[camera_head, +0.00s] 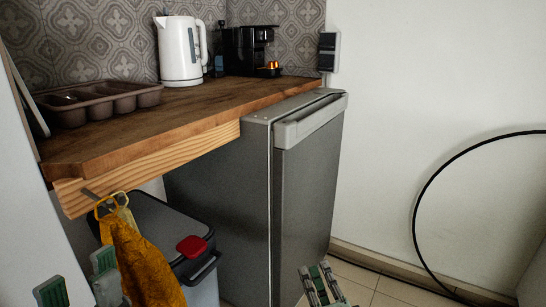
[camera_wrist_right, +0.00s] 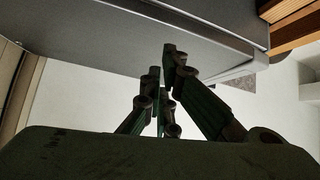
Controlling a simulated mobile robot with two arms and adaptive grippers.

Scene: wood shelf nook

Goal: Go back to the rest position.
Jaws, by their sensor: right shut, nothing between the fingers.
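My left gripper (camera_head: 77,283) is at the bottom left of the head view. Its green finger pads stand apart with a gap between them. A yellow-orange cloth (camera_head: 146,262) hangs from a hook just right of it; I cannot tell whether the nearer finger touches it. My right gripper (camera_head: 319,284) is at the bottom middle of the head view, low in front of the grey fridge (camera_head: 306,190). In the right wrist view its fingers (camera_wrist_right: 167,62) come close together and hold nothing. The wrists and most of both arms are out of the head view.
A wooden counter (camera_head: 205,105) carries a brown divided tray (camera_head: 139,97), a white kettle (camera_head: 179,52) and a black coffee machine (camera_head: 242,50). A grey bin (camera_head: 160,216) with a red latch stands below. A black hoop (camera_head: 423,190) leans at the right wall.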

